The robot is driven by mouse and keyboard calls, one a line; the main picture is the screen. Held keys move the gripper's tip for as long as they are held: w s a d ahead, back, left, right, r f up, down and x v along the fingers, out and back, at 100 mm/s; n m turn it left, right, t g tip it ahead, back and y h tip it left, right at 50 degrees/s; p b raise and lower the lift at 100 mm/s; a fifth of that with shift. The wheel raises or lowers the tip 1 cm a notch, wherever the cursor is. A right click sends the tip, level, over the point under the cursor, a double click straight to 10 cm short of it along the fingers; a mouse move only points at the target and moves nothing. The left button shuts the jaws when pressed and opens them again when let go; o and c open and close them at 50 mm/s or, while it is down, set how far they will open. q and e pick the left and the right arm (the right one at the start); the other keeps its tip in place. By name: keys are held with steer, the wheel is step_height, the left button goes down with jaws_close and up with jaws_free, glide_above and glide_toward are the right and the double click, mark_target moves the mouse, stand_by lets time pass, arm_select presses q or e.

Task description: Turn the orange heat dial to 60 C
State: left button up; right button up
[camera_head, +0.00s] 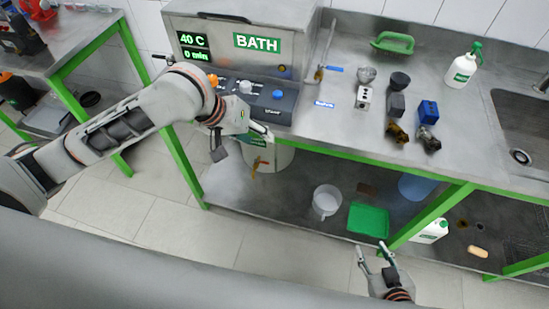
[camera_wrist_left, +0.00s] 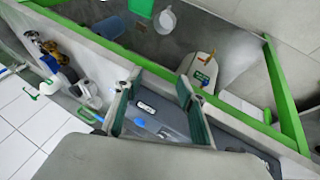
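The orange heat dial (camera_head: 213,80) shows at the left of the bath's control panel (camera_head: 262,103) in the head view, partly hidden by my left arm. The bath display (camera_head: 193,46) reads 40 C and 0 min. A pale knob (camera_head: 245,87) and a blue knob (camera_head: 278,94) sit to the dial's right. My left gripper (camera_head: 268,134) is in front of the panel's lower edge, right of and below the orange dial. In the left wrist view its fingers (camera_wrist_left: 155,100) are apart with nothing between them. I cannot make out the orange dial there. My right gripper (camera_head: 373,248) is open and empty, low over the floor.
A sink (camera_head: 525,120) lies far right. The lower shelf holds a white bucket (camera_head: 326,201) and a green bin (camera_head: 368,219).

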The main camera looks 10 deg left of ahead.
arm_select(q)
steer(key=d+f+m+t+h, duration=0.1)
steer(key=d+f+t+h, duration=0.1)
steer(key=d+f, duration=0.3)
steer(key=shift+f+t+h, duration=0.3)
steer(key=shift+f+h, duration=0.1)
steer(key=shift+f, duration=1)
